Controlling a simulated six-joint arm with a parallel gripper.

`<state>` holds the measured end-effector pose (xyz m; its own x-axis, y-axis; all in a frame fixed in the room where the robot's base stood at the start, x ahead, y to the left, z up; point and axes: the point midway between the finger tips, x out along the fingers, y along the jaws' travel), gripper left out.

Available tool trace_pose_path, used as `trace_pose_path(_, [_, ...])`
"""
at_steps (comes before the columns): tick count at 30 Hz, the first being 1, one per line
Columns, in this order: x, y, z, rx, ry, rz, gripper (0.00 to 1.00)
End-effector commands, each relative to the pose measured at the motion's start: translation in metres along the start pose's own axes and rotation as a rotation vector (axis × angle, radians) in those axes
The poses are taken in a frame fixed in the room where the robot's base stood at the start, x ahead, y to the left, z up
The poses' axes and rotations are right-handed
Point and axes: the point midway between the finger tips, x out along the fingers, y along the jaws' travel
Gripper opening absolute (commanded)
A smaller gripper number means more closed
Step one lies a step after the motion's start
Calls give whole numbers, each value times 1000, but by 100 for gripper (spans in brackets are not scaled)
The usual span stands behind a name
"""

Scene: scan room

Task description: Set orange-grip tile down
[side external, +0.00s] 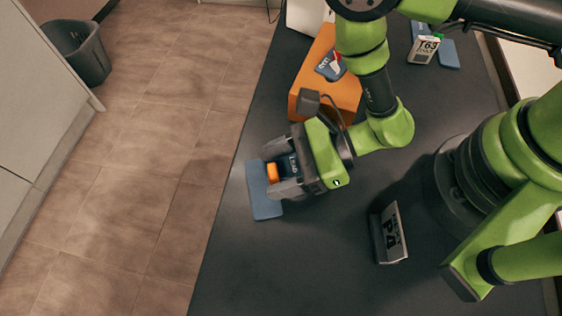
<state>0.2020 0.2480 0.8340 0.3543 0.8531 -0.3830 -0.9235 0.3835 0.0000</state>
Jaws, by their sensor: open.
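The orange-grip tile (264,206) is a flat blue-grey plate near the left edge of the dark table. It appears to lie flat on the table top. Its orange grip (272,171) shows between the fingers of my gripper (276,176). My gripper is open, with a finger on either side of the grip. The gripper body covers the tile's right part, and I cannot tell whether a finger touches the grip.
An orange block (345,90) with a small dark blue tile (330,67) on it stands behind my gripper. A P4 sign (391,235) stands to the right. A T63 tag (425,49) and a blue plate (448,53) are at the back. The table's front is clear.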

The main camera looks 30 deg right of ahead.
Motion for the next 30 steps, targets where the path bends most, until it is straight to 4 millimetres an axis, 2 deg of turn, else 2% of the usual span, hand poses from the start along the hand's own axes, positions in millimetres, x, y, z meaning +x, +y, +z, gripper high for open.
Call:
trace_pose_path(2, [-1, 0, 3, -1, -1, 0, 57])
trace_pose_path(5, [-13, -1, 2, 2, 3, -3, 57])
trace_pose_path(12, [-55, -1, 2, 8, 4, -6, 57])
trace_pose_path(15, [-66, -1, 2, 5, 4, -4, 57])
trace_pose_path(24, [-76, 0, 4, 0, -3, 1, 57])
trace_pose_path(28, [-75, -2, 20, -14, -55, 32, 57])
trace_pose_path(30, [-75, -2, 43, -37, -120, 78, 57])
